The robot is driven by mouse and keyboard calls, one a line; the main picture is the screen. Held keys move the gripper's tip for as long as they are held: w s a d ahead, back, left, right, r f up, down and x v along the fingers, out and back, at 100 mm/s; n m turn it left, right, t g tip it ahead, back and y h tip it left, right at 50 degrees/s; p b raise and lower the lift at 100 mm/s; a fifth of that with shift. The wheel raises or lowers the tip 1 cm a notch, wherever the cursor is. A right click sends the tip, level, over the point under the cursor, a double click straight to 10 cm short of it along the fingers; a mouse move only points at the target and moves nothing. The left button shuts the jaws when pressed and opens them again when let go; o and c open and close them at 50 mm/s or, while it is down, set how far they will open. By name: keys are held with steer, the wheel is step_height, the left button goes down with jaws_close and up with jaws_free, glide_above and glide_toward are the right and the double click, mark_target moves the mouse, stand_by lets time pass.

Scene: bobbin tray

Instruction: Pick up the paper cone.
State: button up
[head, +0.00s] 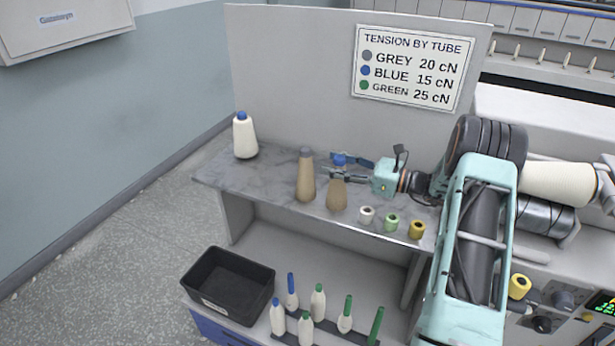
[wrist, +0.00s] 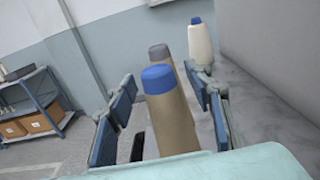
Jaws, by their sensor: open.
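Two tan cones stand upright on the grey marbled shelf. One has a blue top (head: 338,195) and the other has a grey top (head: 306,178). I cannot tell from the pictures which of them is the paper cone. My gripper (head: 333,165) is open, with its blue fingers around the upper part of the blue-topped cone. In the wrist view the blue-topped cone (wrist: 172,122) stands between the spread fingers, with visible gaps on both sides. The grey-topped cone (wrist: 160,54) is just behind it, partly hidden.
A white cone with a blue top (head: 244,138) stands at the shelf's left end. Small white, green and yellow spools (head: 391,220) line the front edge close to my gripper. A black bin (head: 228,283) and several bobbins on pegs are below. A panel rises behind the shelf.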

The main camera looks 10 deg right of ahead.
mark_target(311, 156)
steer(key=x, duration=0.3)
steer(key=p+x, duration=0.1)
steer(key=x, duration=0.3)
steer(key=shift+w+a+r, duration=0.1)
steer(key=shift+w+r, duration=0.1)
steer(key=shift+r, duration=0.05)
steer(key=shift+c, duration=0.4)
steer(key=c, duration=1.1)
steer(key=shift+c, duration=0.2)
